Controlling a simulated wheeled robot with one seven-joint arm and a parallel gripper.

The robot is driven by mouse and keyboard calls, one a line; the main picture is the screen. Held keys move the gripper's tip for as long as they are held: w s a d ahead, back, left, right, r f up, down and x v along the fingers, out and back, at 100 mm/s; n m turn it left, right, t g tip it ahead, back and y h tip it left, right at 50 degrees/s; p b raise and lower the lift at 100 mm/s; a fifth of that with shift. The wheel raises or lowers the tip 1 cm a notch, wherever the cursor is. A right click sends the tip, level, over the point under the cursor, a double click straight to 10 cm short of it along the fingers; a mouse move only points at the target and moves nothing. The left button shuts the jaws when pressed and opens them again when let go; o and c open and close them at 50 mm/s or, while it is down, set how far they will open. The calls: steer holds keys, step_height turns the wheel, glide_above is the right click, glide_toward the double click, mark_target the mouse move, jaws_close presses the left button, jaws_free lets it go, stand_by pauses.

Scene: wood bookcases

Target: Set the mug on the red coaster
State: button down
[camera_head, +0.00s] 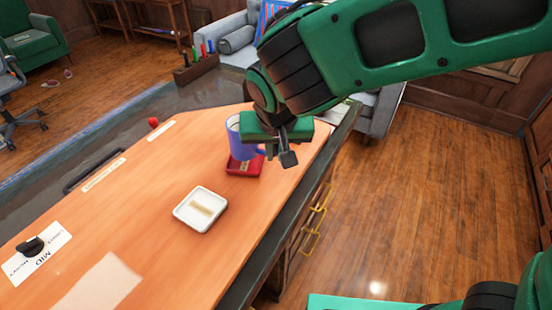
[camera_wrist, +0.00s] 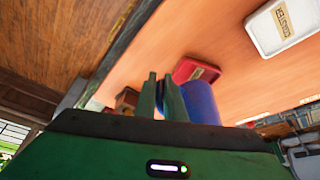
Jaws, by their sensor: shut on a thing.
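The blue mug (camera_head: 236,138) is upright at the red coaster (camera_head: 243,168), near the right edge of the orange tabletop. Whether the mug touches the coaster or hangs just above it, I cannot tell. My gripper (camera_head: 266,148) is at the mug's right side and shut on it; the head view hides most of the grip. In the wrist view the two fingers (camera_wrist: 161,90) are beside the blue mug (camera_wrist: 202,102), with the red coaster (camera_wrist: 190,70) just beyond it.
A white square dish (camera_head: 200,209) with a label lies in front of the coaster; the wrist view shows it too (camera_wrist: 285,24). A black knob (camera_head: 31,246) and a small red object (camera_head: 153,122) are on the left side. Yellow handles (camera_head: 316,220) stick out below the table's right edge.

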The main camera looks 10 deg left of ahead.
steer(key=shift+f, duration=1.45)
steer(key=shift+f, duration=0.1)
steer(key=c, duration=1.8)
jaws_free()
steer(key=shift+c, duration=0.2)
steer(key=v, duration=1.2)
